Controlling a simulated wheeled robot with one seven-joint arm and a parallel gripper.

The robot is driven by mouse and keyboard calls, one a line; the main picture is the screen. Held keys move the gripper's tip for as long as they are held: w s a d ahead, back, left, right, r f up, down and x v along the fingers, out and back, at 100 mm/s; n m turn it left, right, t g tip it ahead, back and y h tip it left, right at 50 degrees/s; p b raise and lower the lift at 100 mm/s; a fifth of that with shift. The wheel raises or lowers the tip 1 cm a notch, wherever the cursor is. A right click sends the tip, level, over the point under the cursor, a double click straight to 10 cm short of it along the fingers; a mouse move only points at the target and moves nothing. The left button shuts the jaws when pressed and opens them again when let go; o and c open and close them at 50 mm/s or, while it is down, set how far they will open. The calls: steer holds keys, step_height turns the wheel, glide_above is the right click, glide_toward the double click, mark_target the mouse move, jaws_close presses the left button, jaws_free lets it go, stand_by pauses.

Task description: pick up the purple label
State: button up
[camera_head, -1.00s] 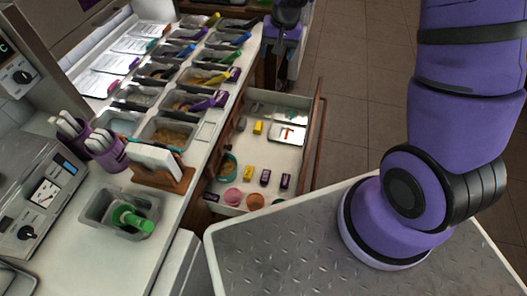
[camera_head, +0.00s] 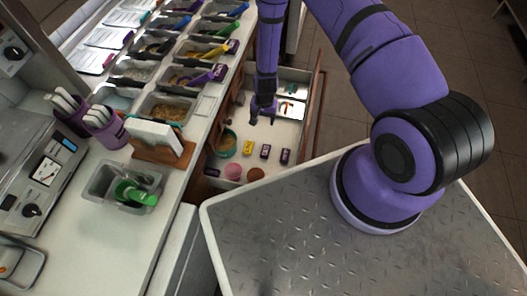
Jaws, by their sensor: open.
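Two small dark purple labels lie in the open drawer (camera_head: 276,178), one left (camera_head: 265,151) and one right (camera_head: 285,156), side by side and apart. A third purple piece (camera_head: 212,171) shows at the drawer's left edge. My gripper (camera_head: 263,121) points down over the drawer, behind the two labels in the picture. It is open, with nothing seen between its fingers. Its height above the drawer floor is hard to tell.
A yellow label (camera_head: 248,147) lies left of the purple ones. A teal bowl (camera_head: 226,144), a pink cup (camera_head: 233,171) and a brown cup (camera_head: 255,174) stand around them. The wooden drawer front (camera_head: 314,118) rises at right. The counter with topping trays (camera_head: 168,107) borders the left.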

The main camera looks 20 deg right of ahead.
glide_toward(266, 150)
steer(key=shift+m, duration=0.3)
steer(key=f, duration=0.2)
steer(key=a+f, duration=0.1)
steer(key=f, duration=0.1)
steer(key=shift+w+a, duration=0.15)
steer(key=shift+w, duration=0.05)
steer(key=shift+s+f, duration=0.25)
steer(key=shift+f, duration=1.05)
steer(key=shift+s+f, duration=0.25)
steer(key=shift+f, duration=1.05)
steer(key=c, duration=1)
